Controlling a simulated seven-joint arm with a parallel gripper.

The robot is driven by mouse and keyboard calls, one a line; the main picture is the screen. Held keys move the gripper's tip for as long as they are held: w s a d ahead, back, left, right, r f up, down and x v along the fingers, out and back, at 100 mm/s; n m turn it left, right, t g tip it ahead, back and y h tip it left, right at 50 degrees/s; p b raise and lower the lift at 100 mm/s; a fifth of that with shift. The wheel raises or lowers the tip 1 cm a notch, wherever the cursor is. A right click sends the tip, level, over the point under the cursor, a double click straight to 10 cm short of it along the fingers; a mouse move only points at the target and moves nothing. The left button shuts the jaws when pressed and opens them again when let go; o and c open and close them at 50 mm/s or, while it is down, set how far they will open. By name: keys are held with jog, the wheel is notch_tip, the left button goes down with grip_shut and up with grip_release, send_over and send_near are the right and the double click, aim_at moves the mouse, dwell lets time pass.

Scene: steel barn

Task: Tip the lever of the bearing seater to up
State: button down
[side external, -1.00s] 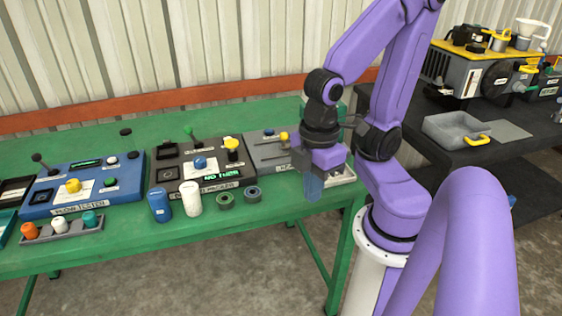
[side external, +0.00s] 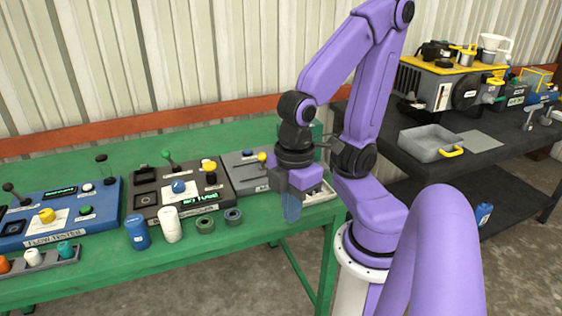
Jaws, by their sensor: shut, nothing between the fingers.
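My gripper (side external: 292,207) is shut and empty. It points down at the front of a light grey panel (side external: 243,173) at the right end of the green table and hides part of it. A yellow knob (side external: 262,157) shows on that panel, just left of and behind my gripper. A dark panel (side external: 142,197) beside it has a green-tipped lever (side external: 167,155) standing up, a blue knob (side external: 178,187) and a lit green display (side external: 200,198). The name labels are too small or hidden, so I cannot tell which panel is the bearing seater.
A blue panel (side external: 75,229) stands at the left. A blue bottle (side external: 137,233), a white bottle (side external: 171,225) and two rings (side external: 205,222) lie along the table front. A black bench (side external: 480,170) at the right holds a grey tray (side external: 428,146) and machines.

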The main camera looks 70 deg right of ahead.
dwell(0.3)
jog(key=w+d+r+m+t, duration=0.2)
jog(key=w+d+r+m, duration=0.1)
jog(key=w+d+m, duration=0.4)
jog(key=w+d+r+m+t, duration=0.1)
jog(key=w+d+r+m, duration=0.3)
jog(key=d+m, duration=0.55)
jog(key=s+d+r+m+t+h, duration=0.1)
jog(key=s+d+r+m+h, duration=0.15)
jog(key=d+m, duration=0.35)
jog(key=s+d+r+m+h, duration=0.1)
jog(key=s+d+r+m, duration=0.1)
jog(key=s+d+m, duration=0.35)
jog(key=s+d+r+m+t+h, duration=0.1)
jog(key=s+d+r+m+h, duration=0.15)
jog(key=d, duration=0.65)
jog(key=w+d+f, duration=0.4)
jog(key=w+f, duration=0.4)
jog(key=shift+w+d+m, duration=0.2)
jog(key=shift+d+m, duration=0.1)
jog(key=shift+m, duration=0.05)
